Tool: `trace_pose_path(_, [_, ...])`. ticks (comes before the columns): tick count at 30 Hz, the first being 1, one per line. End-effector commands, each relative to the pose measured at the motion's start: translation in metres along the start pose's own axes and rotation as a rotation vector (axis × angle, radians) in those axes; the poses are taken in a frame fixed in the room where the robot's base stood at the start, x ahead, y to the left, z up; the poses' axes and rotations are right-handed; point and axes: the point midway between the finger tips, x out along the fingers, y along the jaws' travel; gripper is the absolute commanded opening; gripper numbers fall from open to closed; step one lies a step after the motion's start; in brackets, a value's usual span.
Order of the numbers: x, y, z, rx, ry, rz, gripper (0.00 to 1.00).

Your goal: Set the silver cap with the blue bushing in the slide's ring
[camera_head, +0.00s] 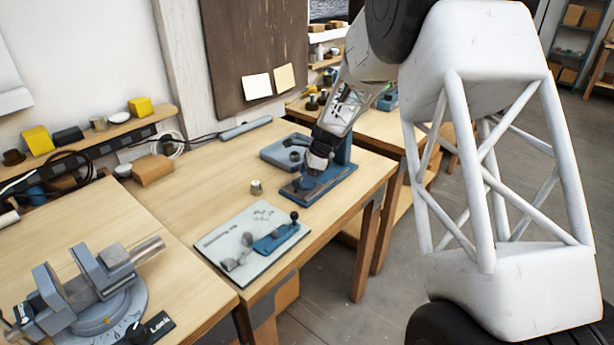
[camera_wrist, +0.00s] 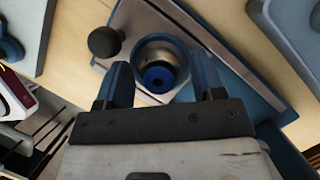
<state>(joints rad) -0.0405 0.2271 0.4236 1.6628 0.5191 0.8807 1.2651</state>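The silver cap (camera_wrist: 174,58) with the blue bushing (camera_wrist: 158,79) in it shows in the wrist view. It lies inside the outline of the slide's round blue-grey ring (camera_wrist: 144,51), and I cannot tell how deep it sits. My gripper (camera_wrist: 162,82) has its two dark fingers apart, one on each side of the ring, with no finger seen pressing on the cap. In the head view my gripper (camera_head: 318,168) is low over the blue fixture (camera_head: 330,187), and it hides the ring and cap there. A black ball knob (camera_wrist: 105,42) stands beside the ring.
A grey-blue tray (camera_head: 272,153) lies just behind the fixture. A small metal cap (camera_head: 256,187) stands on the bench to its left. A printed board (camera_head: 232,266) with a blue knobbed part lies in front. A vise (camera_head: 92,290) is at the lower left. Bare bench lies between.

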Motion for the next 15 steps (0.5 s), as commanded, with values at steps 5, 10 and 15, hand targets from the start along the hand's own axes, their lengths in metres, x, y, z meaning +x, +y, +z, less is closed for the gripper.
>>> trace_pose_path(5, [0.0003, 0.0002, -0.0001, 0.0, 0.0, 0.001, 0.73])
trace_pose_path(10, [0.0001, 0.0003, -0.0001, 0.0, 0.0, 0.001, 0.73])
trace_pose_path(15, [-0.005, 0.0001, 0.0022, 0.0, 0.0, 0.0, 0.73])
